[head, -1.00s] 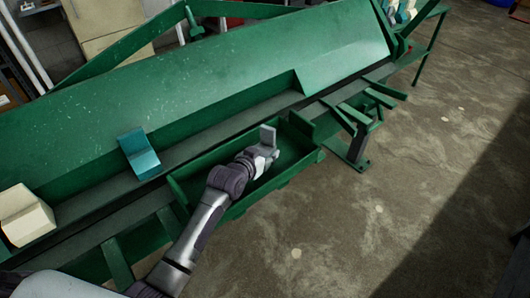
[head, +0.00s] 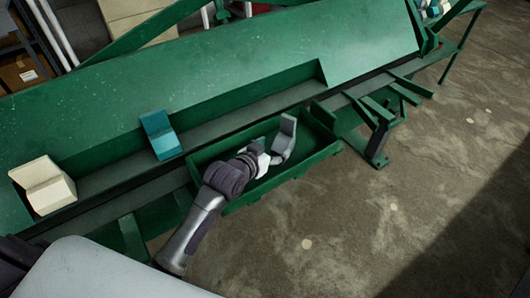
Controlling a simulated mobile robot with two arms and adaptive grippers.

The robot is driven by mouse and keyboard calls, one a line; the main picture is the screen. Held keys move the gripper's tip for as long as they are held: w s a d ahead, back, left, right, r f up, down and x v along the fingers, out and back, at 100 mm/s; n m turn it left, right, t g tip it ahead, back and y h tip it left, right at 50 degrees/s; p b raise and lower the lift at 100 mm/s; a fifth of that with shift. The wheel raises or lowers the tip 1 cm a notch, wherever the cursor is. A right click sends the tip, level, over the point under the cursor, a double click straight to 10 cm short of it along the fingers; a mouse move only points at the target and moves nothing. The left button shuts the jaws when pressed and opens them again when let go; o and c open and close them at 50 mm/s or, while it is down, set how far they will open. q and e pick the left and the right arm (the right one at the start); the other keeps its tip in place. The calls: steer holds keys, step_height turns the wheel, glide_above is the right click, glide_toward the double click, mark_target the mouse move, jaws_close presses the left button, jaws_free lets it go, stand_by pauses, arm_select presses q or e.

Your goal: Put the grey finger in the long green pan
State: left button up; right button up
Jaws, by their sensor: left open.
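The grey finger (head: 286,137) is a bent block at the right part of the long green pan (head: 232,207). It stands somewhat tilted within the pan's outline; whether its foot rests on the pan floor is hard to see. My left gripper (head: 266,159) is open, just left of the grey finger and close to it, over the pan. Whether the two touch cannot be told. The gripper and wrist hide part of the pan's inside. My right gripper is not in view.
A teal finger (head: 160,136) and a cream finger (head: 43,185) sit on the ledge of the large green machine (head: 220,75), left of the pan. Green brackets (head: 380,120) stick out right of the pan. Concrete floor (head: 400,220) is open in front.

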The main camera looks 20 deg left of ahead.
arm_select(q)
steer(key=shift+v, duration=2.3)
